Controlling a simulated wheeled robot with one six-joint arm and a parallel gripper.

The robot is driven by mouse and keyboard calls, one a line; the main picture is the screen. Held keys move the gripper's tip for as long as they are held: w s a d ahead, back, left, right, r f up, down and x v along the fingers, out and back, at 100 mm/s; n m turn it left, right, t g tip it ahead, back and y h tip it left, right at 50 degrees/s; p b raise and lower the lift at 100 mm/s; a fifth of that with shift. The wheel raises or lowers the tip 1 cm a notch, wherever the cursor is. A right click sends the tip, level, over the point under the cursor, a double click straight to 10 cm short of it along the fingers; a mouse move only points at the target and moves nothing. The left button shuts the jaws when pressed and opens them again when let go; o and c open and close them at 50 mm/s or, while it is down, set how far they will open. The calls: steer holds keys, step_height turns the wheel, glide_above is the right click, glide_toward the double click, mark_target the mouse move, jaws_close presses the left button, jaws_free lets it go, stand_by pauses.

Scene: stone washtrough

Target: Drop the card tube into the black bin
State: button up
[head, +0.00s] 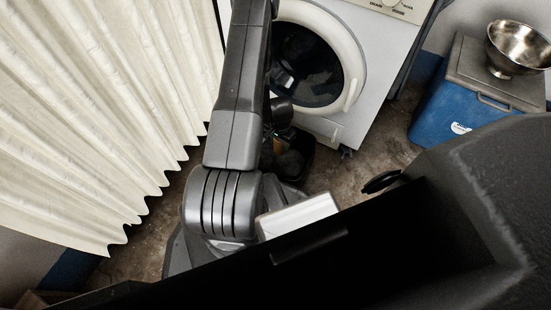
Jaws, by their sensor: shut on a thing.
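My arm reaches down past the front of the washing machine, and my gripper (284,134) is at its far end, small and dark, partly hidden by the arm. It is shut on the card tube (279,146), of which only a small tan-brown patch shows. The black bin (305,151) appears as a dark open shape on the floor below the gripper, close to the front of the washing machine. The tube appears over or within the bin's outline; I cannot tell how high it is. The fingers are too small and dark to make out.
A white front-loading washing machine (342,112) stands just behind the bin. A pleated cream curtain (95,110) hangs at the left. A blue cool box (447,112) with a metal bowl (519,48) on its lid stands at the right. Bare stone floor (352,172) lies between.

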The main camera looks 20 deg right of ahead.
steer(key=o, duration=1)
step_height(320, 180, up, 14)
steer(key=p, duration=1)
steer(key=shift+f, duration=0.15)
step_height(320, 180, down, 14)
steer(key=b, duration=1)
steer(key=shift+r, duration=0.2)
